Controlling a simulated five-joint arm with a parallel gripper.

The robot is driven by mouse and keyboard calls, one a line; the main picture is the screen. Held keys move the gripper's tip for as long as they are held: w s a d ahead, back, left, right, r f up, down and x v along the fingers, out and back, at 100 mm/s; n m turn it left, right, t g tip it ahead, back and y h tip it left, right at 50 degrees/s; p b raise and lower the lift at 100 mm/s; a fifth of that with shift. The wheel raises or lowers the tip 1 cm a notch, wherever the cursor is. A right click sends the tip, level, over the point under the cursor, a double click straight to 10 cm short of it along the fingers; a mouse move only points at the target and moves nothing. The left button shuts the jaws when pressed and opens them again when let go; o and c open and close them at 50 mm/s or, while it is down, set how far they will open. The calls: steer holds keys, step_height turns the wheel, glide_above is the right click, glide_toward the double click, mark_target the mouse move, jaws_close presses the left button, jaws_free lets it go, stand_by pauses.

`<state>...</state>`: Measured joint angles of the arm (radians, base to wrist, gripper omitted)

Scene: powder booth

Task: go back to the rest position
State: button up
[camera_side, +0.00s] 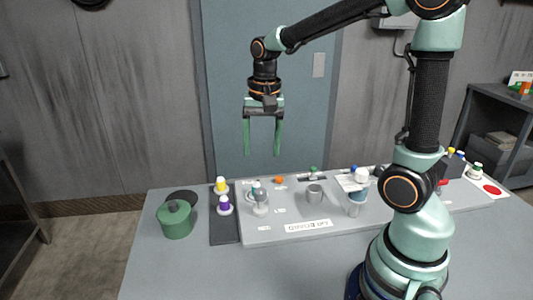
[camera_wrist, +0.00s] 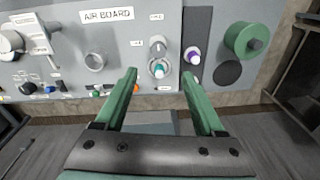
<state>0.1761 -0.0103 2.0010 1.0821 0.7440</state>
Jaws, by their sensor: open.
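My gripper (camera_side: 262,150) hangs high above the back of the table in the side view, fingers pointing down. Its two green fingers are apart with nothing between them. In the wrist view, my gripper (camera_wrist: 156,76) also shows open and empty. Below it is the grey air board (camera_side: 330,222) with its knobs and fittings, and the fingers touch none of them. The board also shows in the wrist view (camera_wrist: 115,45).
A green lidded pot (camera_side: 175,222) stands at the table's left, beside a black disc (camera_side: 182,196). Yellow (camera_side: 221,187) and purple (camera_side: 224,206) topped pieces stand on a dark strip. A grey cup-like piece (camera_side: 314,194) is on the board. A shelf (camera_side: 500,95) stands at right. Air around my gripper is clear.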

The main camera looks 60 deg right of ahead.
steer(key=s+a+r+n+t, duration=0.4)
steer(key=s+a+n, duration=0.2)
steer(key=n, duration=0.4)
steer(key=shift+s+a+n+t, duration=0.15)
steer(key=shift+s+n+t, duration=0.2)
steer(key=shift+s, duration=0.2)
